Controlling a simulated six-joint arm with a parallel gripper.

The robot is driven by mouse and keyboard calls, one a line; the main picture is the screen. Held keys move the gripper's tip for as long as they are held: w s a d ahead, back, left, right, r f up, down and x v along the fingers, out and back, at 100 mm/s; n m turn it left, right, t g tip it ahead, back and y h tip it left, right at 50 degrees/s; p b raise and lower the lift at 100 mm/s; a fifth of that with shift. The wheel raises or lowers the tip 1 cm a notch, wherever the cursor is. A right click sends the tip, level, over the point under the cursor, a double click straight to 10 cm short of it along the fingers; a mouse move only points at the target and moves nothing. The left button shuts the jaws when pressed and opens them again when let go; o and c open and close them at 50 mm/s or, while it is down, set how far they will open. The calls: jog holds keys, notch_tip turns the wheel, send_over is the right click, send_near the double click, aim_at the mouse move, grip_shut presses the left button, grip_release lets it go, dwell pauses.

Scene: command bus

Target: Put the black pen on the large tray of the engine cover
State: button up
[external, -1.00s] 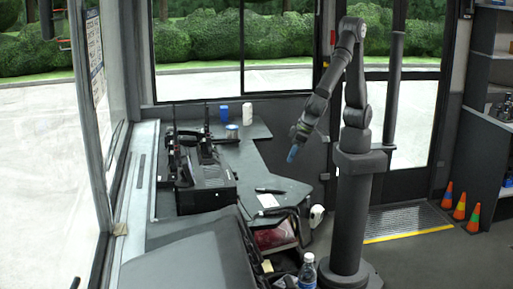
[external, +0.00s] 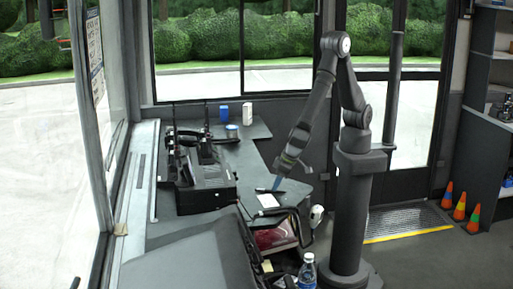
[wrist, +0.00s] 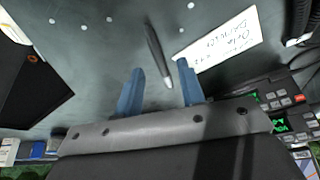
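The black pen (external: 268,190) lies on a dark grey desk surface, beside a white paper. In the wrist view the pen (wrist: 156,52) lies lengthwise between the two blue fingers, its lighter end near them. My gripper (external: 277,184) points down at the pen, low over the surface. In the wrist view my gripper (wrist: 160,66) is open, with a gap on both sides of the pen. A large dark grey cover (external: 190,252) with a broad top fills the lower left of the external view; I cannot tell whether it is the engine cover's large tray.
The white paper (wrist: 222,38) has handwriting on it. A black radio console (external: 205,190) stands left of the pen. A blue cup (external: 224,114), a white box (external: 247,114) and a can (external: 232,131) stand behind. A bottle (external: 307,272) stands at the front.

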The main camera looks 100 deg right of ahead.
jog(key=shift+w+d+f, duration=0.1)
jog(key=shift+w+f, duration=0.15)
jog(key=shift+f, duration=0.45)
jog(key=shift+c, duration=0.3)
grip_shut()
jog(key=shift+r, duration=0.15)
jog(key=r, duration=0.4)
jog(key=shift+d+r, duration=0.15)
jog(key=shift+d, duration=0.05)
jog(key=d+r, duration=0.6)
jog(key=d, duration=0.5)
jog(key=w+d+f+n+y, duration=0.1)
jog(key=w+d+n, duration=0.1)
jog(key=d, duration=0.5)
jog(key=w+d+f+n, duration=0.1)
jog(key=w+d+n, duration=0.1)
jog(key=w+d, duration=0.2)
jog(key=d, duration=0.3)
jog(key=shift+w+n+t+y, duration=0.25)
jog(key=shift+n+t+y, duration=0.05)
jog(key=shift+y, duration=0.1)
